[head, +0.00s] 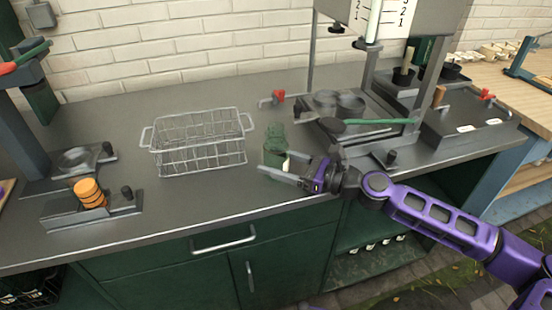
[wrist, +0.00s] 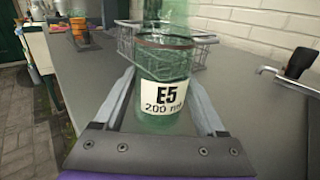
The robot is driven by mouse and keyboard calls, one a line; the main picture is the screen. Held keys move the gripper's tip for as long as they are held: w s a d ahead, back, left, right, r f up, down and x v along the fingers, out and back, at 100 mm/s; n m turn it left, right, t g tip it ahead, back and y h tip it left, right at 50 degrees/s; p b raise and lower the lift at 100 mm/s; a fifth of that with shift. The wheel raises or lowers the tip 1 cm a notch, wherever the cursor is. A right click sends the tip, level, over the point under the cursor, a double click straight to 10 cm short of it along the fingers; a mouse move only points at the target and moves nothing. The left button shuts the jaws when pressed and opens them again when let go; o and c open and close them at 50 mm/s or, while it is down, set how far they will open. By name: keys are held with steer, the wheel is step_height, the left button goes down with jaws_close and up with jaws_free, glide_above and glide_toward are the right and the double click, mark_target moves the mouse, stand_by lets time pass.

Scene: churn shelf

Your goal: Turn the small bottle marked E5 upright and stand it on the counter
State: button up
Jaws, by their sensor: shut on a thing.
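The small green glass bottle marked E5 (head: 275,141) is upright at the counter's front, right of the wire basket. In the wrist view the bottle (wrist: 164,65) shows its white label, "E5 200 ml", reading right way up, with the narrower part at the top. My gripper (head: 276,162) reaches in from the right, level, and is shut on the bottle, one finger on each side. The fingers also show in the wrist view (wrist: 162,82). The bottle's base is partly hidden, so I cannot tell whether it touches the grey counter (head: 210,205).
A wire basket (head: 202,160) stands left of the bottle. A stand with orange discs (head: 89,192) is at the far left. A metal rig with a green-handled lever (head: 375,121) and a red-handled tap (head: 279,96) are behind and right. The counter in front of the basket is clear.

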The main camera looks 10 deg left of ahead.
stand_by(0.3)
steer(key=o, duration=1.5)
steer(key=shift+s+d+r+p, duration=0.2)
steer(key=shift+d+r+p, duration=0.2)
steer(key=shift+d, duration=0.75)
steer(key=shift+s+d+r+p, duration=0.25)
steer(key=shift+d+p, duration=0.2)
steer(key=shift+d, duration=0.65)
steer(key=shift+s+d+r+p, duration=0.15)
steer(key=shift+d+r+p, duration=0.25)
steer(key=shift+d, duration=0.75)
steer(key=shift+d, duration=0.1)
steer(key=s+d+p, duration=0.1)
steer(key=s+d, duration=0.2)
steer(key=d, duration=1.4)
steer(key=shift+f, duration=0.15)
